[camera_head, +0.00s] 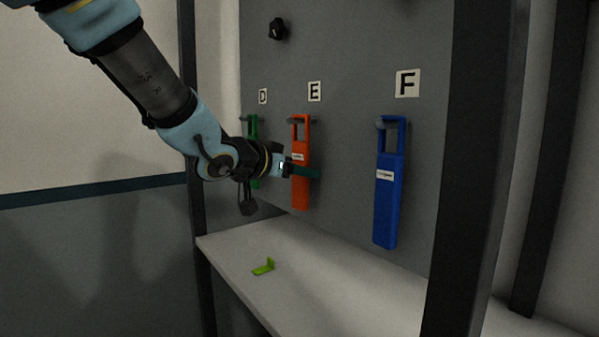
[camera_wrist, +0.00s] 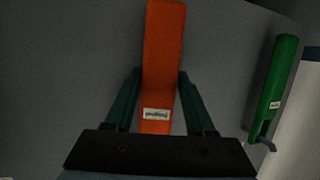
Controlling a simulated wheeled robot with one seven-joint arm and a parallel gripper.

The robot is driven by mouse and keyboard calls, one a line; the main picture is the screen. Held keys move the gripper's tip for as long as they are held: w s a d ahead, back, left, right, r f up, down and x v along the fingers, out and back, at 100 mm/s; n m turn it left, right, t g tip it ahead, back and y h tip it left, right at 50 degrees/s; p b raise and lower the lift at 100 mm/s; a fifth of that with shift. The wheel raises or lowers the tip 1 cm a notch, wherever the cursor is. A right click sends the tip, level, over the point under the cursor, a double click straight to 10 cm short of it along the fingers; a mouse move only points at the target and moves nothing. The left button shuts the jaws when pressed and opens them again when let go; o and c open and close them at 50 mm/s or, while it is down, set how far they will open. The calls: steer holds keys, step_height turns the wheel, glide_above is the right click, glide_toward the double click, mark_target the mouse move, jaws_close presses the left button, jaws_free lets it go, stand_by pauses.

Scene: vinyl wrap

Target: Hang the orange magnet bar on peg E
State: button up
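The orange magnet bar (camera_head: 301,185) hangs upright at the peg under the letter E (camera_head: 314,91), its open loop at the top around the peg in the head view. In the wrist view the orange bar (camera_wrist: 163,60) lies between the two dark green fingers of my gripper (camera_wrist: 159,74). The fingers are spread, with a narrow gap at the left of the bar; contact on the right side is hard to tell. In the head view my gripper (camera_head: 305,171) crosses in front of the bar's middle. The loop is hidden in the wrist view.
A green bar (camera_head: 254,128) hangs under D, partly behind my gripper; it also shows in the wrist view (camera_wrist: 277,80). A blue bar (camera_head: 387,205) hangs under F. A black knob (camera_head: 278,29) is above. A small green bracket (camera_head: 264,267) lies on the pale shelf (camera_head: 330,290). Dark posts flank the panel.

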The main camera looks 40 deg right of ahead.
steer(key=shift+o, duration=1.4)
steer(key=shift+s+f, duration=0.15)
steer(key=shift+d, duration=0.1)
steer(key=shift+s, duration=0.1)
steer(key=v, duration=1.1)
steer(key=shift+w, duration=0.35)
